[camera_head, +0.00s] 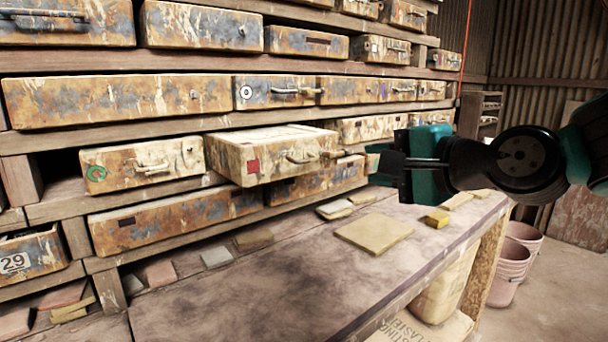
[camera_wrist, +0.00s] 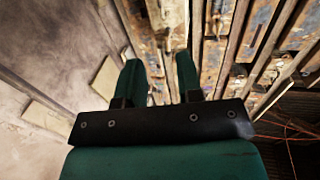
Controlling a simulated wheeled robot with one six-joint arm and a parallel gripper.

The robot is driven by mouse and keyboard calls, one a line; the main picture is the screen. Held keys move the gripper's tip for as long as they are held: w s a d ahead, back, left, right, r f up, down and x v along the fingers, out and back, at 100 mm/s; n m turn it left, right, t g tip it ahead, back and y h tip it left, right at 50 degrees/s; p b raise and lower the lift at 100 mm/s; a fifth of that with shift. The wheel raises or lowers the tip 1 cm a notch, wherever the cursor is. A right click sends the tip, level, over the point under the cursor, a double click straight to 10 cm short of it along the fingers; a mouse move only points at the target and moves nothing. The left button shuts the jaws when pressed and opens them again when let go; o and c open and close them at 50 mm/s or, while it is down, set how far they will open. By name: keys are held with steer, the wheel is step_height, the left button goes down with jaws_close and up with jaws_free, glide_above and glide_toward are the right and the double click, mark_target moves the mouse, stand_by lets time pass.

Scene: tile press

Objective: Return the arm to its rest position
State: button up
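My gripper (camera_head: 378,164) is in the right half of the head view, above the workbench and to the right of a pulled-out drawer (camera_head: 262,169). In the wrist view its two green fingers (camera_wrist: 158,66) stand apart with nothing between them. My arm reaches in from the right edge of the head view. The pulled-out drawer is cream and rusty, with a red square and a handle on its front. Whether the gripper touches anything is not clear, but it looks clear of the drawer.
Shelves of worn metal drawers fill the back and left. The workbench (camera_head: 280,283) carries a flat tan tile (camera_head: 374,233), a yellow block (camera_head: 437,218) and several small tiles. Pink buckets (camera_head: 511,272) stand on the floor at right. The bench's front is mostly clear.

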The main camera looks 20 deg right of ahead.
steer(key=s+a+f+n+g+y+p, duration=0.1)
steer(key=s+a+f+n+g+p, duration=0.1)
steer(key=s+a+f+n+g, duration=0.55)
steer(key=s+f+n+g+h, duration=0.1)
steer(key=s+n+g, duration=0.2)
steer(key=s+n, duration=0.2)
steer(key=s+a+f+n+g+h+p, duration=0.1)
steer(key=s+n+g, duration=0.3)
steer(key=n, duration=0.4)
steer(key=shift+s+a+f+h, duration=0.3)
steer(key=shift+s+f+h, duration=0.25)
steer(key=shift+f, duration=0.25)
stand_by(0.6)
